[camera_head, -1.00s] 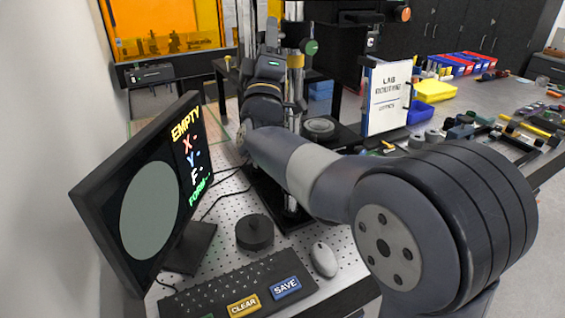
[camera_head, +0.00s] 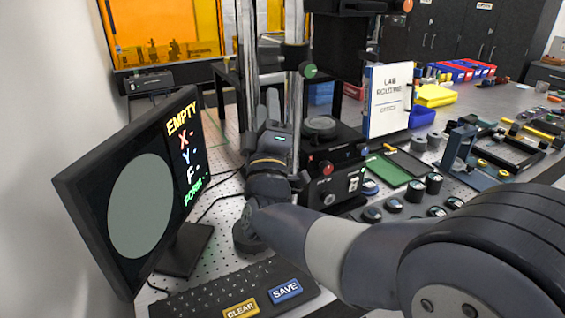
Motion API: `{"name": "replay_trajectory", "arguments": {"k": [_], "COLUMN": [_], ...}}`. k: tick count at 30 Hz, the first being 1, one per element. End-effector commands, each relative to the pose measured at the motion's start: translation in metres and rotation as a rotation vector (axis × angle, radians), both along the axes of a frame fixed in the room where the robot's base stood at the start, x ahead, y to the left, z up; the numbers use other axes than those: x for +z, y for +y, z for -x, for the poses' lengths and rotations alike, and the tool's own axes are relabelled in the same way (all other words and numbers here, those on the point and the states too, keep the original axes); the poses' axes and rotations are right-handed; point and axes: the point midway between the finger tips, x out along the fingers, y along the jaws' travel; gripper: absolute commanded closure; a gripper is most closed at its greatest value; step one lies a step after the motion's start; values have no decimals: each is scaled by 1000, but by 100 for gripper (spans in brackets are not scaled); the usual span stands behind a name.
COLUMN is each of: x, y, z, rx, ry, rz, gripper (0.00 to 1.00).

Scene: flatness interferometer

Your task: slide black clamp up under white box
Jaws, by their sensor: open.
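A black clamp (camera_head: 283,55) with a green knob (camera_head: 310,71) sits on upright metal posts (camera_head: 296,105) at the upper middle. My gripper (camera_head: 271,103) points upward in front of the posts, below the clamp and apart from it in the picture. Its fingers are open, and I see nothing held between them. Their depth relative to the posts is hard to judge. I cannot make out a white box; the top of the posts is cut off by the frame edge.
A monitor (camera_head: 130,200) stands close on the left, with a keyboard (camera_head: 235,285) in front. A black control box (camera_head: 335,185) with knobs is right of my wrist. A lab routine sign (camera_head: 388,100) and coloured bins (camera_head: 436,95) stand farther right.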

Motion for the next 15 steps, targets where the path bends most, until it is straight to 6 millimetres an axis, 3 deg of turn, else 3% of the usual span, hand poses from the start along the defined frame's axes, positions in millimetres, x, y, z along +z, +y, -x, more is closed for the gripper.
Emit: {"name": "replay_trajectory", "arguments": {"k": [15], "x": [-53], "y": [-17], "z": [1], "rx": [213], "ry": [395], "rz": [-136], "gripper": [58]}}
